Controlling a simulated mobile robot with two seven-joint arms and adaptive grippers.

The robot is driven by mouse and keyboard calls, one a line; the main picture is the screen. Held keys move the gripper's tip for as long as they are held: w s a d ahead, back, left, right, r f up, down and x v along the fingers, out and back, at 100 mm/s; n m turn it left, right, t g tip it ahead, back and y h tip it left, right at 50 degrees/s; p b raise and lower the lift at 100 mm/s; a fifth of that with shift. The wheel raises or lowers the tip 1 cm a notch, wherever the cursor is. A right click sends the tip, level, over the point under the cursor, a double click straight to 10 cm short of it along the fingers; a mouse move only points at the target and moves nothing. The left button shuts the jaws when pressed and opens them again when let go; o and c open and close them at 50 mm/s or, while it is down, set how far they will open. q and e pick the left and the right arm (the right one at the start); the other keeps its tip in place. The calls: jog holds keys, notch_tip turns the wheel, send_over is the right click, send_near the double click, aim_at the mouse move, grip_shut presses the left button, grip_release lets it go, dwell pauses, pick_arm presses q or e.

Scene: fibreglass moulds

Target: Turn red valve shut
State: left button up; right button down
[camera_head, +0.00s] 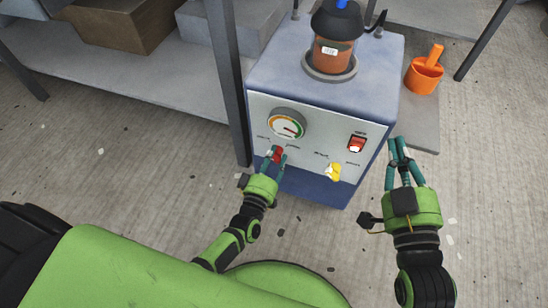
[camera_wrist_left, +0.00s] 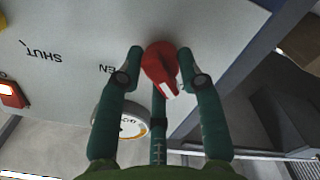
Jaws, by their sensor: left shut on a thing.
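The red valve (camera_head: 277,153) is a small knob on the front panel of the grey-blue machine (camera_head: 262,108), below the round gauge. In the left wrist view the red valve (camera_wrist_left: 160,66) has a white mark at its end, and it sits between the fingers of my left gripper (camera_wrist_left: 161,60). Black "SHUT" lettering and partly hidden lettering ending in "EN" show on the panel. My left gripper (camera_head: 274,158) is shut on the valve. My right gripper (camera_head: 398,146) is in front of the machine's right side, apart from it, with fingertips close together and nothing seen between them.
A yellow valve (camera_head: 334,172) and a red switch (camera_head: 356,143) are on the same panel, right of the red valve. The gauge (camera_head: 287,124) is just above it. A grey post (camera_head: 226,80) stands close left of the machine.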

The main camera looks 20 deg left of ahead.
pick_arm(q)
jog(key=shift+w+a+r, duration=0.15)
jog(key=shift+a, duration=0.2)
jog(key=o, duration=1.1)
jog(key=shift+d, duration=0.1)
jog(key=shift+s+d+f, duration=0.1)
jog(key=shift+s+f, duration=0.1)
jog(key=shift+s, duration=0.25)
jog(key=s, duration=1.1)
jog(key=shift+s+a+r, duration=0.1)
jog(key=shift+a, duration=0.15)
